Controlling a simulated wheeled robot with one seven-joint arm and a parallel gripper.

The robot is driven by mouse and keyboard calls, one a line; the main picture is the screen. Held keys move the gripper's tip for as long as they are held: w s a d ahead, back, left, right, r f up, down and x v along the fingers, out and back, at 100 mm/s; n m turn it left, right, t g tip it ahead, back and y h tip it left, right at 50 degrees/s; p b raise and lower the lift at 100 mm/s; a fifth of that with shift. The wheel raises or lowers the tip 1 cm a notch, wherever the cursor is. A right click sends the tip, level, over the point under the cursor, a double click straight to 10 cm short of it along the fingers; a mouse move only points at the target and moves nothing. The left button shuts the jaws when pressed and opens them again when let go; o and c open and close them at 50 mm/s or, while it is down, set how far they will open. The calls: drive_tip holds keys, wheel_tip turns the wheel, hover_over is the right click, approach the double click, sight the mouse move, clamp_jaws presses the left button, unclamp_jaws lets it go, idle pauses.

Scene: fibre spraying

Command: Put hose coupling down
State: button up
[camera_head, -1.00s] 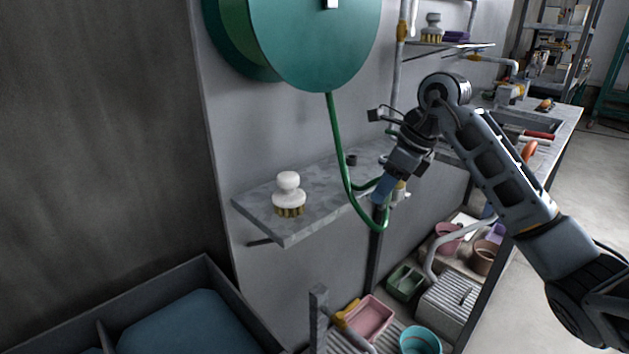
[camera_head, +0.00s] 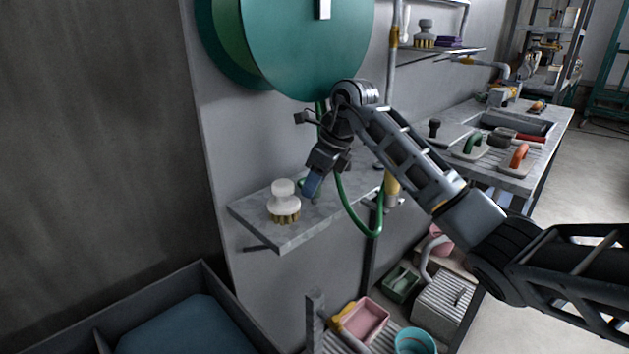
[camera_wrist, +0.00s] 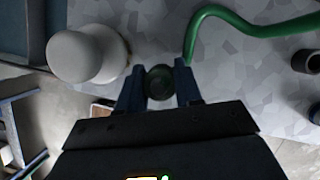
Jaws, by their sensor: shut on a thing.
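My gripper (camera_head: 312,187) is over the grey speckled shelf (camera_head: 326,212), just right of the white brush. In the wrist view, its blue fingers (camera_wrist: 158,78) are shut on the hose coupling (camera_wrist: 159,86), a dark round end seen between them. In the head view the coupling is mostly hidden by the fingers. The green hose (camera_head: 362,222) loops down below the shelf's edge and back up to my gripper; it also shows in the wrist view (camera_wrist: 240,26). I cannot tell whether the coupling touches the shelf.
The white brush (camera_head: 283,199) stands close to the left of my gripper, and also in the wrist view (camera_wrist: 85,57). A dark cylinder (camera_wrist: 307,62) stands on the shelf at right. The green reel (camera_head: 300,40) hangs above.

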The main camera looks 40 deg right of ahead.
drive_tip(key=shift+f, duration=0.15)
drive_tip(key=o, duration=1.1)
drive_tip(key=shift+c, duration=0.2)
drive_tip(key=shift+s+d+r, duration=0.1)
drive_tip(key=shift+s+r, duration=0.05)
drive_tip(key=shift+r, duration=0.45)
drive_tip(key=shift+v, duration=1.25)
drive_tip(key=s+d+b, duration=0.1)
drive_tip(key=s+d, duration=0.3)
drive_tip(key=s, duration=0.6)
drive_tip(key=shift+s+d+f, duration=0.15)
drive_tip(key=shift+s+d, duration=0.25)
